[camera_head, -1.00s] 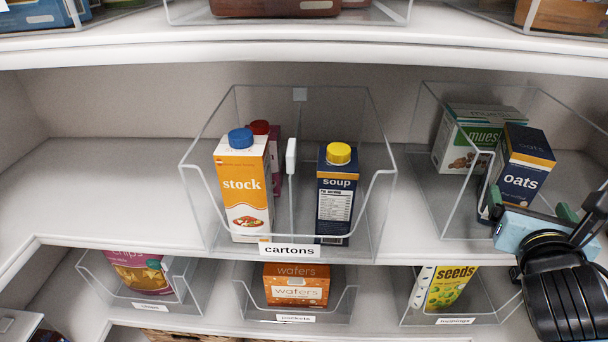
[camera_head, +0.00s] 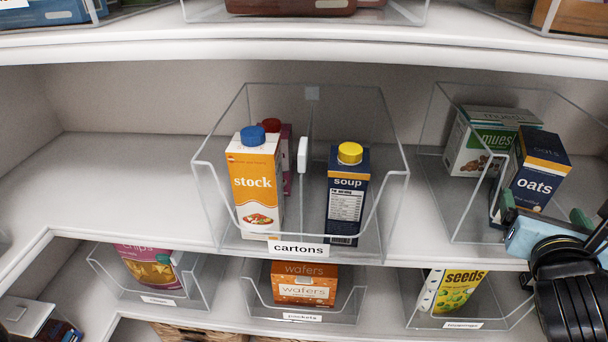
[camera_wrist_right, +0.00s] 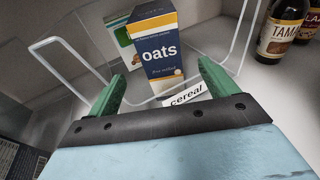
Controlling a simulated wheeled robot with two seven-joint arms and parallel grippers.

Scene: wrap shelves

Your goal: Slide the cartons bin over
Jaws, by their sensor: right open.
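The cartons bin (camera_head: 230,236) is a clear open-front bin in the middle of the main shelf, with a "cartons" label on its front. It holds an orange and white stock carton (camera_head: 256,195), a dark blue soup carton (camera_head: 347,205) and a dark red carton behind the stock. A divider stands between them. My right gripper (camera_head: 545,214) is at the lower right, in front of the cereal bin (camera_head: 455,236) and apart from the cartons bin. In the right wrist view its green fingers (camera_wrist_right: 163,88) are spread and empty, facing the oats box (camera_wrist_right: 158,52). My left gripper is not in view.
The shelf left of the cartons bin (camera_head: 120,190) is bare. A narrower gap lies between it and the cereal bin. Below are bins with chips (camera_head: 150,268), wafers (camera_head: 303,283) and seeds (camera_head: 455,291). Bottles (camera_wrist_right: 282,28) show in the right wrist view.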

